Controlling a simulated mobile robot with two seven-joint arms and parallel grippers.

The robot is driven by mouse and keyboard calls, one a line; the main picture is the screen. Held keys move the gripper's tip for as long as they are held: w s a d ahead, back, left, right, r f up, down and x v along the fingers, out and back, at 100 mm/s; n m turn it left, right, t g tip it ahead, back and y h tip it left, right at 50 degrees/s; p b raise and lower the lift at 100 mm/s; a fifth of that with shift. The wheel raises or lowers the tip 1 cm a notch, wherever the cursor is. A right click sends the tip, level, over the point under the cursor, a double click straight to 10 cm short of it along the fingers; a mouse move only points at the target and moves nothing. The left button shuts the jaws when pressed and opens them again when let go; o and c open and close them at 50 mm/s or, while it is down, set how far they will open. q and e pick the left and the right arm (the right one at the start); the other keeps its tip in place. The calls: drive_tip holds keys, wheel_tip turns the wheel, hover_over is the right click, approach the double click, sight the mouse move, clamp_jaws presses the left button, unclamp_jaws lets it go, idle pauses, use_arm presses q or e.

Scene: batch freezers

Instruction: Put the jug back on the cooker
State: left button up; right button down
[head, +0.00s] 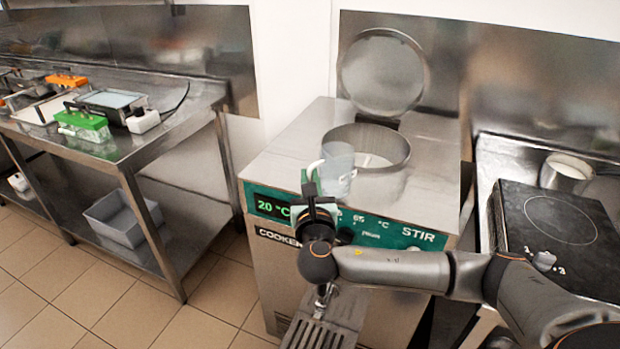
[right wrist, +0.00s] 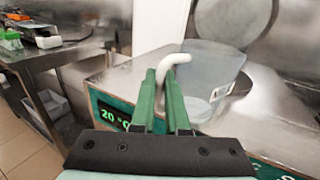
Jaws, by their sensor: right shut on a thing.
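The jug (head: 340,174) is clear plastic with a pale handle and stands roughly upright at the front left of the cooker's round opening. It also shows in the right wrist view (right wrist: 212,78). My right gripper (head: 309,186) is shut on the jug's handle; its green fingers (right wrist: 165,92) close around it in the right wrist view. The cooker (head: 285,165) is a steel cabinet with a green front panel reading 20 °C. Its round lid (head: 383,72) is raised. I cannot tell whether the jug's base touches the cooker top. My left gripper is out of view.
A black hob (head: 565,235) and a steel pot (head: 566,173) stand to the right. A steel table (head: 160,140) at left holds a green-handled container (head: 82,123). A spout and drip grate (head: 322,332) project from the cooker's front. The cooker's left top is clear.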

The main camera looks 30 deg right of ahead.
drive_tip(key=s+a+f+n+y, duration=0.1)
drive_tip(key=s+a+n+y, duration=0.1)
drive_tip(key=s+a+y, duration=0.2)
drive_tip(key=s+a+f+n+t+y, duration=0.1)
drive_tip(key=s+a+f+n+y, duration=0.1)
drive_tip(key=s, duration=0.8)
drive_tip(key=a+n+y, duration=0.1)
drive_tip(key=a+y, duration=0.1)
drive_tip(key=a, duration=0.1)
drive_tip(key=shift+s+a+t, duration=0.25)
drive_tip(key=shift+a+t, duration=0.05)
drive_tip(key=shift+a, duration=0.15)
